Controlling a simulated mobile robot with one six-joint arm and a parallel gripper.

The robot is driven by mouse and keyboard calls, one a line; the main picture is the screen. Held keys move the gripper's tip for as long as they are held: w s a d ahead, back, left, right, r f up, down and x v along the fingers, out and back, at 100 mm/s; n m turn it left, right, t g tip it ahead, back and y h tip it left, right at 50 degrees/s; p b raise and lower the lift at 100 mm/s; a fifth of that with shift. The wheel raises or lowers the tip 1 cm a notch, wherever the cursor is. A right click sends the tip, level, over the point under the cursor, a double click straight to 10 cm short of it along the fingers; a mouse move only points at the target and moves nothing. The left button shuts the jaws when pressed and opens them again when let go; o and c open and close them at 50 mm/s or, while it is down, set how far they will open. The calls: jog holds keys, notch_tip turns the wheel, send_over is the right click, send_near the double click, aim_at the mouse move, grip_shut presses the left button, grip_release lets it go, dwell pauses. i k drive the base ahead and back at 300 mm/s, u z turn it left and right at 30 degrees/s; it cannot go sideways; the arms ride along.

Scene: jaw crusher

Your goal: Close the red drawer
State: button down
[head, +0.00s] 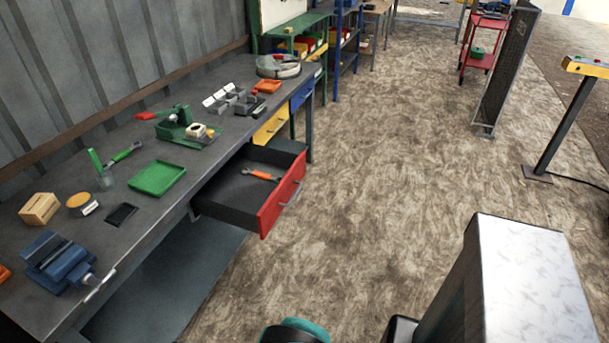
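The red drawer (282,194) stands pulled out from under the front edge of the grey workbench. Its red front has a grey handle (291,192) and faces right, over the floor. Inside the dark drawer lies an orange wrench (262,175). My gripper does not show in the head view; only parts of my own body show at the bottom right, well apart from the drawer.
The workbench (225,150) carries a green tray (157,178), a blue vise (58,262) and several small parts. A yellow drawer (270,127) and a blue drawer (302,96) beyond look shut. The floor (370,190) right of the red drawer is clear.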

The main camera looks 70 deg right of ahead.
aim_at(247, 202)
jog(key=u, duration=0.25)
jog(key=k, duration=1.5)
jog(key=z, duration=0.75)
jog(key=i, duration=1)
jog(key=u, duration=0.05)
